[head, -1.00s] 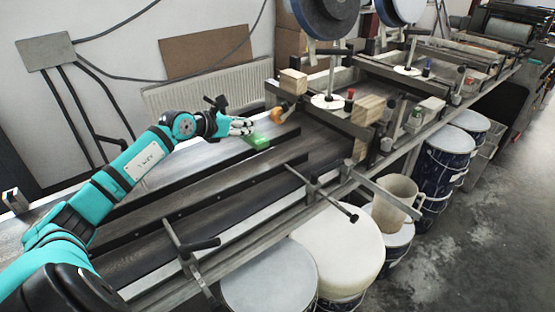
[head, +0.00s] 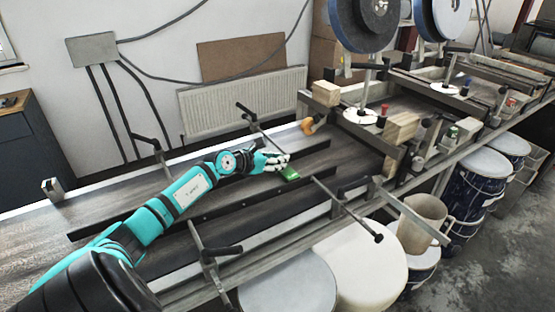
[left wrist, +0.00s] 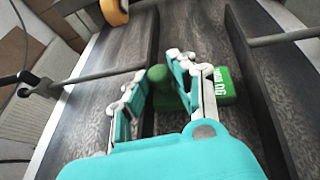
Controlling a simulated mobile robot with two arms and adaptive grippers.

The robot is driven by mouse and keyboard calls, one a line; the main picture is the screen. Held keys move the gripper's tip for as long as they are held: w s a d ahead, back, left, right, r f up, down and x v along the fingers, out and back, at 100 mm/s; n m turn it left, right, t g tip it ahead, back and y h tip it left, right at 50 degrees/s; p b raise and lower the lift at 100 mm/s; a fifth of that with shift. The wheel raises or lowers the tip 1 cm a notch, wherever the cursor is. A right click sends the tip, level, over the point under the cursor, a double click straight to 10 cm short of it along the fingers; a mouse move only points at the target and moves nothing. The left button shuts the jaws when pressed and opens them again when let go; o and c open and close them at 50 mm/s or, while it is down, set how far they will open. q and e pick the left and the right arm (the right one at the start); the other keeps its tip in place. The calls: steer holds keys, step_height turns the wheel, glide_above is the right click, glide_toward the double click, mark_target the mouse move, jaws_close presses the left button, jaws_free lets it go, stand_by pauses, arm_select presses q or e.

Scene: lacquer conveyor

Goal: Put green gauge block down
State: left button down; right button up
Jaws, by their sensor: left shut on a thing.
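The green gauge block (head: 290,174) is at the fingertips of my left gripper (head: 279,164), over the dark wooden conveyor bed (head: 240,212). In the left wrist view my left gripper (left wrist: 160,88) has its fingers closed around part of the green gauge block (left wrist: 224,84). The block's lettered end sticks out to the right of the fingers. Part of the block is hidden behind the fingers. I cannot tell whether its underside touches the bed. My right gripper is not in view.
An orange roller (head: 309,125) and wooden blocks (head: 326,93) are beyond the gripper. Metal rods with black knobs (head: 345,208) cross the bed to the right. Buckets (head: 365,262) and a beige jug (head: 422,222) stand along the front side. The bed left of the arm is clear.

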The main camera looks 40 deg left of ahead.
arm_select(q)
steer(key=shift+f, duration=0.1)
steer(key=c, duration=1.1)
jaws_free()
steer(key=v, duration=1.2)
